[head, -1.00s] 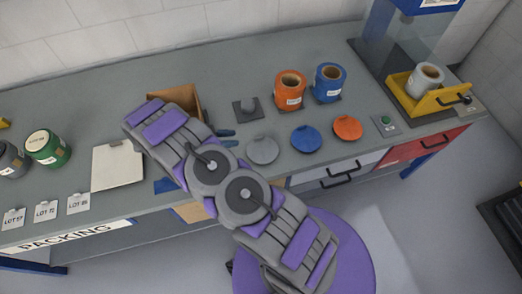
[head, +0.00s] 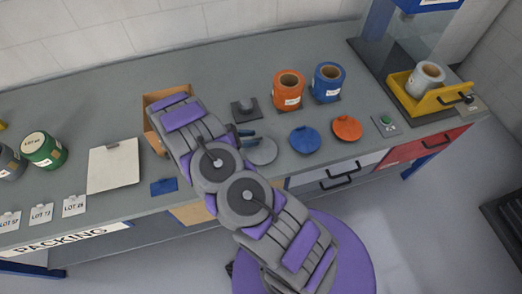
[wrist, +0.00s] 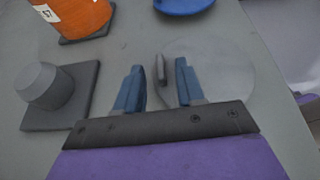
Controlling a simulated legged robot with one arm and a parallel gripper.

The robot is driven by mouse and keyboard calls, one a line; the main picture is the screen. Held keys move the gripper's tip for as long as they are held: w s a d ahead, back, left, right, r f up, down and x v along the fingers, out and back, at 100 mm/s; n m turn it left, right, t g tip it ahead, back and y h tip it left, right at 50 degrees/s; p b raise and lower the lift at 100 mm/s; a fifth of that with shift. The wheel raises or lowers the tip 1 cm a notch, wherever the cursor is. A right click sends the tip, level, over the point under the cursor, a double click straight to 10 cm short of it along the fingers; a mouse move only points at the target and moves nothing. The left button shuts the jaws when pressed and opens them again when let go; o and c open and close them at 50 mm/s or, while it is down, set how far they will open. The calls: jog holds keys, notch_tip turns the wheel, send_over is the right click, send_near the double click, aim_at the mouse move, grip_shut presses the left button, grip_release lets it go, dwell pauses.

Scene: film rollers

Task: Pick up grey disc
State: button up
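The grey disc (head: 264,152) lies flat on the grey bench, left of the blue disc (head: 305,139) and partly hidden behind my arm. In the wrist view the grey disc (wrist: 222,70) blends with the bench top, and its upright grey tab stands between my fingers. My gripper (wrist: 158,76) is open, with a blue finger on each side of the tab and a gap showing on both sides. In the head view my gripper (head: 246,138) is at the disc's upper left edge. Whether the fingertips touch the disc cannot be told.
A grey peg on a square base (head: 245,108) stands just behind my gripper. An orange roll (head: 288,93) and a blue roll (head: 327,83) stand farther back. An orange disc (head: 347,128) lies to the right. A cardboard box (head: 154,138) is left, partly behind my arm.

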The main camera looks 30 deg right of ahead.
jog(key=shift+a, duration=0.45)
jog(key=c, duration=0.5)
jog(key=shift+c, duration=0.8)
jog(key=shift+d, duration=0.15)
grip_shut()
jog(key=shift+d, duration=0.1)
jog(key=shift+r, duration=0.1)
